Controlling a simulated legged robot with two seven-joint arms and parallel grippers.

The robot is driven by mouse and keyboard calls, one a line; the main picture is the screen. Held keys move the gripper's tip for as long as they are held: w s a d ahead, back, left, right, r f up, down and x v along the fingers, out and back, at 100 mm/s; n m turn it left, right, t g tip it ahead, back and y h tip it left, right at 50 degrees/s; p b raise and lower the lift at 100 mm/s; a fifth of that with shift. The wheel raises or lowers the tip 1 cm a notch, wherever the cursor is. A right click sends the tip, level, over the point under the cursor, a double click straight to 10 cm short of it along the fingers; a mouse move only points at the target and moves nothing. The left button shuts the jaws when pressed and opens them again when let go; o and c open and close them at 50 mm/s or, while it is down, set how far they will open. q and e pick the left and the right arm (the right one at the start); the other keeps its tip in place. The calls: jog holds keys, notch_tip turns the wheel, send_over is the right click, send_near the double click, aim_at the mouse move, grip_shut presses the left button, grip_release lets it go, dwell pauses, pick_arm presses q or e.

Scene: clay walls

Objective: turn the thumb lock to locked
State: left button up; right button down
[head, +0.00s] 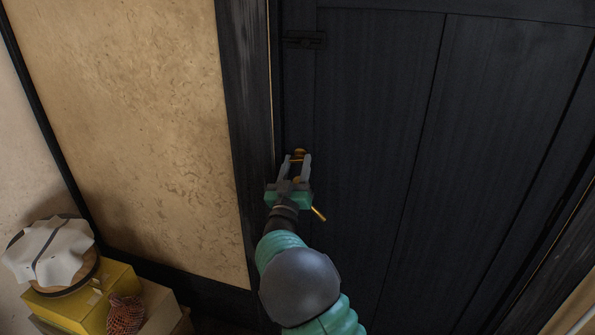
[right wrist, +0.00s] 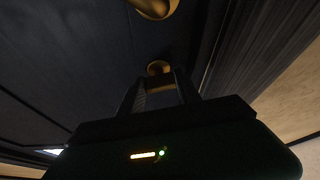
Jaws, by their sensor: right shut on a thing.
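The dark door (head: 385,130) has a small brass thumb lock (head: 299,152) near its left edge. My right gripper (head: 296,159) reaches up to it from below, its fingers on either side of the brass piece. In the right wrist view the thumb lock (right wrist: 159,70) sits between the fingertips, and the gripper is shut on it. The fingers partly cover the lock, and I cannot tell its exact angle. A brass door handle (head: 319,214) shows just right of the gripper, partly hidden by it. My left gripper is not in view.
A dark door frame (head: 246,110) and clay wall (head: 140,120) stand close at the left. A dark metal fitting (head: 304,40) is higher on the door. The door's right side is clear.

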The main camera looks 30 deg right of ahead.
jog(key=shift+a+m+g+h+b, duration=0.15)
jog(key=shift+m+g+h+b, duration=0.5)
jog(key=shift+m, duration=0.95)
jog(key=shift+w, duration=0.1)
jog(key=c, duration=1.3)
grip_release()
jog(key=o, duration=0.5)
jog(key=shift+a+r, duration=0.1)
jog(key=shift+c, duration=0.2)
jog(key=p+v, duration=0.1)
jog(key=v, duration=1.6)
jog(key=shift+w, duration=0.1)
